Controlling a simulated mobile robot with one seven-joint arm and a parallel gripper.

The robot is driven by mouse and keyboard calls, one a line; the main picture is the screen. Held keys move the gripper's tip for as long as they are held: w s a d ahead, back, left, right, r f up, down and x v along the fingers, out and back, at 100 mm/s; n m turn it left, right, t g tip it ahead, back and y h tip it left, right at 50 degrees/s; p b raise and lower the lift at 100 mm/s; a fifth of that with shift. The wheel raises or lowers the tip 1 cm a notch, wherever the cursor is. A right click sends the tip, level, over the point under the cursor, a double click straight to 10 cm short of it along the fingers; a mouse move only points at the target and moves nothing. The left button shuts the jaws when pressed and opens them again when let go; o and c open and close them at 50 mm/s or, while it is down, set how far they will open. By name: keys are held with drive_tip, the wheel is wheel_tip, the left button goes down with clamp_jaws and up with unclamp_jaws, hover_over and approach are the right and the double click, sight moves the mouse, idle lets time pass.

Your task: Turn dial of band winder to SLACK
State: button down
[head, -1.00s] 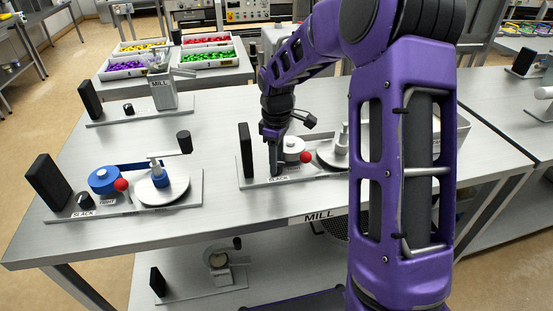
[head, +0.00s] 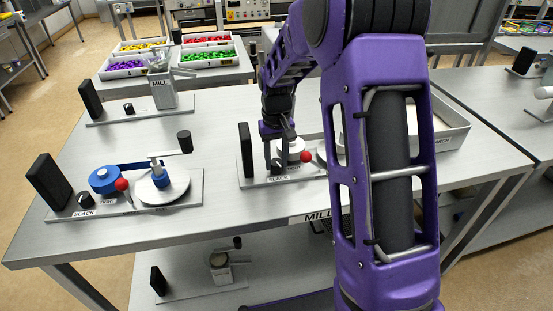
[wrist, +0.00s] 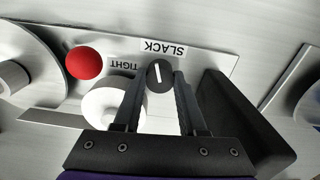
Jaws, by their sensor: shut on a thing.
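The band winder with the white spool has a flat grey base (head: 252,181) and stands at the middle of the table. Its small dark dial (wrist: 160,75) carries a white pointer line. In the wrist view the line runs nearly straight up the picture, towards the SLACK label (wrist: 164,49). The TIGHT label (wrist: 124,65) is to the left. My gripper (wrist: 160,78) points down with one finger on each side of the dial and is shut on it. In the head view my gripper (head: 276,162) partly hides the dial.
A red ball knob (wrist: 84,63) and the white spool (wrist: 115,105) are close beside my fingers. A tall black block (head: 245,150) stands at the base's left end. A second winder with a blue spool (head: 104,181) stands to the left, with bare table between.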

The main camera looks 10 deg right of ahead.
sight(276, 162)
drive_tip(key=shift+m, duration=1.8)
drive_tip(key=shift+c, duration=2.3)
unclamp_jaws()
wheel_tip(276, 162, up, 18)
drive_tip(key=p, duration=0.2)
drive_tip(key=shift+f, duration=0.25)
drive_tip(key=shift+w, duration=0.1)
